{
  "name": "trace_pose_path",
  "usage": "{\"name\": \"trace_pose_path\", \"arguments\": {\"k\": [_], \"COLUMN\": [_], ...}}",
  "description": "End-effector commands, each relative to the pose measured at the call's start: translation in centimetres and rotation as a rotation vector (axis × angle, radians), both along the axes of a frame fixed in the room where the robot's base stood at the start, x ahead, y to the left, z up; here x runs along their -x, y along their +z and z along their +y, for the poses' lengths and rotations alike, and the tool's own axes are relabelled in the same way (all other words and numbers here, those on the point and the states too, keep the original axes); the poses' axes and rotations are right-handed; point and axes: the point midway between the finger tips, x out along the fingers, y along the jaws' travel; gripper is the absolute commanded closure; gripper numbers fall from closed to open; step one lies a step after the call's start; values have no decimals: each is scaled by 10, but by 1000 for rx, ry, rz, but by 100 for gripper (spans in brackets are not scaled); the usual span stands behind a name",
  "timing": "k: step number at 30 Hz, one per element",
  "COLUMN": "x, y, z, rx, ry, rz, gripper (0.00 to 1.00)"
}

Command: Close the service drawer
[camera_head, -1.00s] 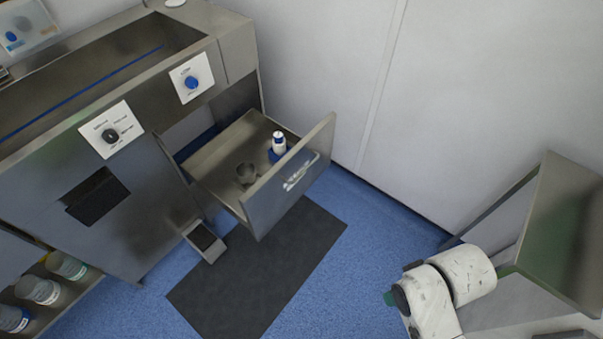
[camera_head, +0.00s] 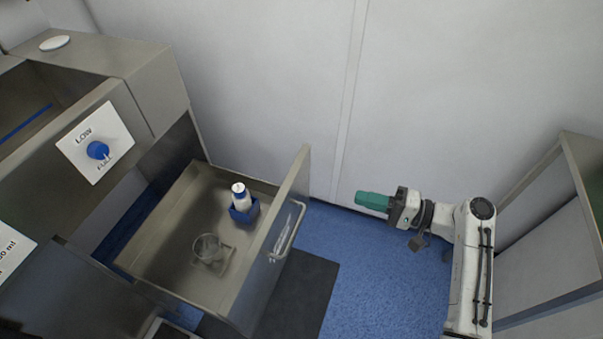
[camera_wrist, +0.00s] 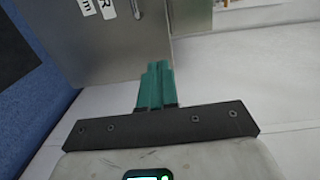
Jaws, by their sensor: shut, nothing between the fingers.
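The service drawer (camera_head: 165,239) stands pulled well out of the steel unit. Its front panel (camera_head: 262,262) faces right and carries a bar handle (camera_head: 287,231). Inside are a white bottle in a blue holder (camera_head: 243,208) and a clear glass cup (camera_head: 208,249). My gripper (camera_head: 360,200) has teal fingers, is shut and empty, and points left, to the right of the drawer front and apart from it. In the wrist view the shut fingers (camera_wrist: 156,84) point at a grey steel panel (camera_wrist: 120,40) with white labels and part of a handle.
The steel unit has a LOW/FULL panel with a blue knob (camera_head: 98,150). A white wall (camera_head: 270,90) runs behind the drawer and gripper. A steel cabinet (camera_head: 560,260) stands at the right. Blue floor (camera_head: 375,270) and a dark mat (camera_head: 305,300) lie between.

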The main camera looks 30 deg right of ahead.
Motion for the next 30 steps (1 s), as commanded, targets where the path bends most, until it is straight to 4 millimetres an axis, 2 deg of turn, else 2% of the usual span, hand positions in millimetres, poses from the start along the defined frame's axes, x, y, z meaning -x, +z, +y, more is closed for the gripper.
{"name": "trace_pose_path", "arguments": {"k": [2, 5, 8, 21, 30], "x": [-2, -7, -17, -85, -112], "y": [2, 4, 4, 4, 4], "z": [-5, -2, 6, 57, 75], "rx": [-23, -28, -27, -24, -24], "ry": [-13, -13, -11, -9, -11], "rz": [-18, -24, -22, -23, -22], "gripper": [100, 100, 100, 100, 100]}}
